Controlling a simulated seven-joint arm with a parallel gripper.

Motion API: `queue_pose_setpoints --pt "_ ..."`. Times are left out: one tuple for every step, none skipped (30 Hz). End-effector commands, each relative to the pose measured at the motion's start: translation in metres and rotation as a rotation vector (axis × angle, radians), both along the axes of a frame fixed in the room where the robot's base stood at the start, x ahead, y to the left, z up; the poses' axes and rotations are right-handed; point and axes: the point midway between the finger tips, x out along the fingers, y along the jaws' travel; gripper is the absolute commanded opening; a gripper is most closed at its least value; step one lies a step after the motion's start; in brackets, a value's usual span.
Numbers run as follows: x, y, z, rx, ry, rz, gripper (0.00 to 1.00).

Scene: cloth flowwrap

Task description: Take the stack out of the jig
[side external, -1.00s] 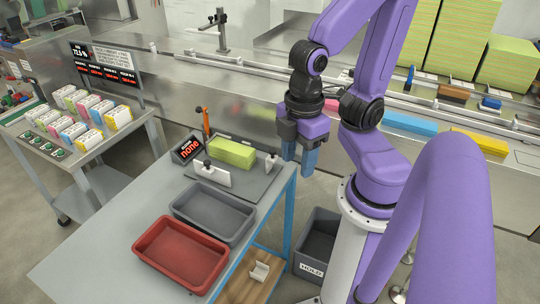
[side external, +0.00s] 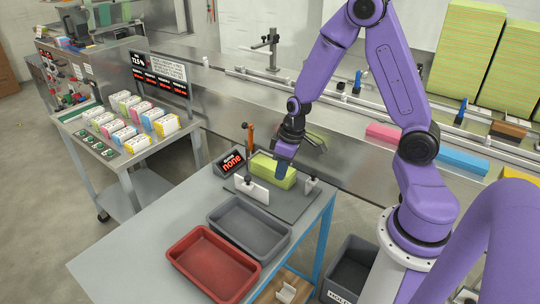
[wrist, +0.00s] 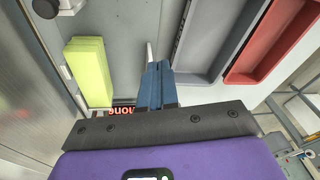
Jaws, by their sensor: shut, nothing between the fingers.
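The yellow-green stack (side external: 273,170) sits in the jig (side external: 284,201), a grey plate with upright white stops, on the table. In the wrist view the stack (wrist: 89,72) lies left of my fingers, apart from them.
A grey tray (side external: 211,227) and a red tray (side external: 184,268) stand on the table in front of the jig. A small display (side external: 231,163) reading "none" and an orange-handled tool (side external: 250,138) are behind it. A side cart (side external: 110,155) holds several coloured packs. A conveyor runs behind.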

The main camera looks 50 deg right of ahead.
Motion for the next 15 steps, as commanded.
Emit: queue_pose_setpoints --pt "0.006 -0.027 -0.016 -0.014 0.003 -0.073 0.00" --pt "0.009 -0.040 -0.024 -0.022 -0.001 -0.109 0.00" --pt "0.011 -0.057 -0.033 -0.036 -0.006 -0.151 0.00" --pt "0.012 -0.069 -0.040 -0.045 -0.007 -0.180 0.00" --pt "0.013 -0.080 -0.045 -0.054 -0.008 -0.203 0.00" --pt "0.013 -0.093 -0.052 -0.065 -0.009 -0.234 0.00" --pt "0.012 -0.100 -0.056 -0.072 -0.010 -0.250 0.00" --pt "0.012 -0.107 -0.060 -0.079 -0.010 -0.267 0.00" --pt "0.011 -0.114 -0.063 -0.086 -0.011 -0.282 0.00" --pt "0.011 -0.118 -0.065 -0.089 -0.011 -0.289 0.00" --pt "0.011 -0.121 -0.067 -0.093 -0.012 -0.296 0.00" --pt "0.011 -0.123 -0.068 -0.095 -0.013 -0.301 0.00" --pt "0.012 -0.124 -0.068 -0.096 -0.013 -0.302 0.00" --pt "0.012 -0.124 -0.068 -0.096 -0.014 -0.303 0.00" --pt "0.014 -0.124 -0.068 -0.096 -0.014 -0.302 0.00"
